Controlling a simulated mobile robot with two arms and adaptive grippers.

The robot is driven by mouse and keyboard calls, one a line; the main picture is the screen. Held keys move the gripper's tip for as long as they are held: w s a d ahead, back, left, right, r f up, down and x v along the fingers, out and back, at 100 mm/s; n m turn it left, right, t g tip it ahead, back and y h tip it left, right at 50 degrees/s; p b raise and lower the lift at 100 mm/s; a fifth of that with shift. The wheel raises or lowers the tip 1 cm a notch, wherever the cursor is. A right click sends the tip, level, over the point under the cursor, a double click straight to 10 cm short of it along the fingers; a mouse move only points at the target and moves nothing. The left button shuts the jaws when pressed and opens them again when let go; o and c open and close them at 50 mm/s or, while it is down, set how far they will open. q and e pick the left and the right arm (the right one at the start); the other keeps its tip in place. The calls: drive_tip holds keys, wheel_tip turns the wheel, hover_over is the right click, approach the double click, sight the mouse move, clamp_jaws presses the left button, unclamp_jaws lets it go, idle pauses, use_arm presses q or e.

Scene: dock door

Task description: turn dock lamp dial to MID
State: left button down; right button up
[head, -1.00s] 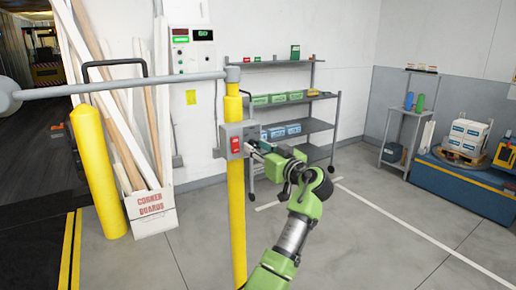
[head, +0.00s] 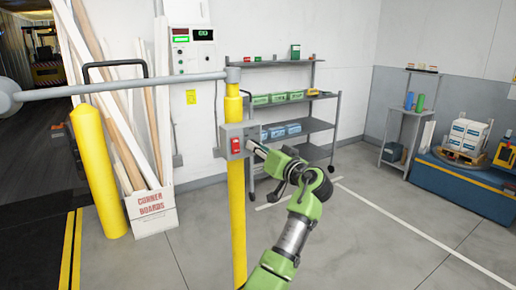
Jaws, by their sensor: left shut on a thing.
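A grey control box (head: 229,131) with a red rocker switch (head: 237,145) is mounted on a yellow post (head: 236,205) in the middle of the head view. My left gripper (head: 254,147) reaches it from the right, its fingertips against the box's right side. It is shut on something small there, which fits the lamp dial. The fingers hide the dial, so its pointer and any MID mark cannot be read. My right gripper is not in view.
A grey horizontal bar (head: 130,85) runs left from the post top. Another yellow post (head: 98,170) and a box of corner boards (head: 152,210) stand at left. A grey shelf rack (head: 305,125) is behind my gripper.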

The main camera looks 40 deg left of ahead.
use_arm(q)
drive_tip(key=m+p, duration=0.2)
drive_tip(key=m, duration=0.3)
drive_tip(key=shift+r+m, duration=0.1)
drive_tip(key=shift+m, duration=0.3)
idle(0.4)
drive_tip(key=c, duration=1.8)
unclamp_jaws()
